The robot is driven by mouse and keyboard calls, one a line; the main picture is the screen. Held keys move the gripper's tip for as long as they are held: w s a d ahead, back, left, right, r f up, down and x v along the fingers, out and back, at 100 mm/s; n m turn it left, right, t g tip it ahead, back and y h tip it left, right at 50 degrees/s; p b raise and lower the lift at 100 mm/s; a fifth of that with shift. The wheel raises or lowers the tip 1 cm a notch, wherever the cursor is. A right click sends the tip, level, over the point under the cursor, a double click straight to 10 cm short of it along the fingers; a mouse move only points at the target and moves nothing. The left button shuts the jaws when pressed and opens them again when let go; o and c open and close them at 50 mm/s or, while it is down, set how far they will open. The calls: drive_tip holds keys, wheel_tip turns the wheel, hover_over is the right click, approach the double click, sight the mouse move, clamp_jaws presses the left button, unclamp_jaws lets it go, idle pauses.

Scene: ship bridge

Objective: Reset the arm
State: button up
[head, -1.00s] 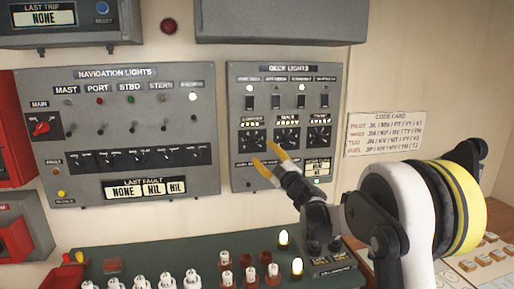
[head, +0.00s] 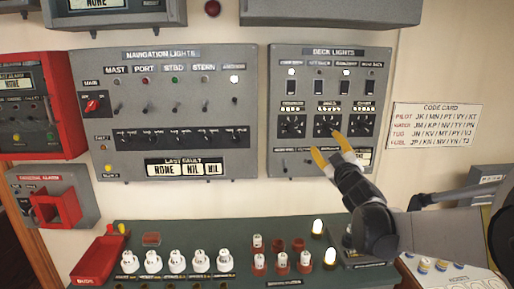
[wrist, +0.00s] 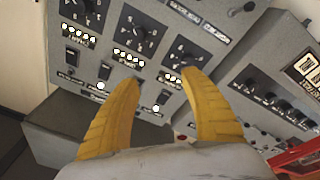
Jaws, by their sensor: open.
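My gripper (head: 329,155) has two yellow fingers. It is open and empty in front of the lower part of the deck lights panel (head: 276,100). In the wrist view my gripper (wrist: 160,90) shows its fingers apart with nothing between them. The panel's rotary dials, switches and small displays show behind the fingers there. I cannot tell whether a fingertip touches the panel. Part of the panel's lower right is hidden behind my gripper.
The navigation lights panel (head: 87,150) is on the left wall, with a red box (head: 55,207) lower left. A code card (head: 434,131) hangs at right. Below, a green console (head: 190,238) holds several white and red knobs and a red tray (head: 97,260).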

drive_tip(key=s+f+m+g+h+b, duration=0.25)
drive_tip(key=s+f+m, duration=0.2)
drive_tip(key=s, duration=0.45)
drive_tip(key=s+f+m+g+h+b, duration=0.1)
drive_tip(key=s+f+m+g, duration=0.25)
drive_tip(key=s+f, duration=0.4)
drive_tip(key=s+a+f+g+y+b, duration=0.1)
drive_tip(key=s+a+f+g, duration=0.2)
drive_tip(key=s+f, duration=0.4)
drive_tip(key=s+a+f+g+y+b, duration=0.1)
drive_tip(key=s+f, duration=0.6)
drive_tip(key=s, duration=0.8)
drive_tip(key=a+g+y, duration=0.1)
drive_tip(key=a+g, duration=0.1)
drive_tip(key=a, duration=0.1)
drive_tip(key=shift+s+f+g, duration=0.2)
drive_tip(key=shift+f+g, duration=0.15)
drive_tip(key=shift+g, duration=0.05)
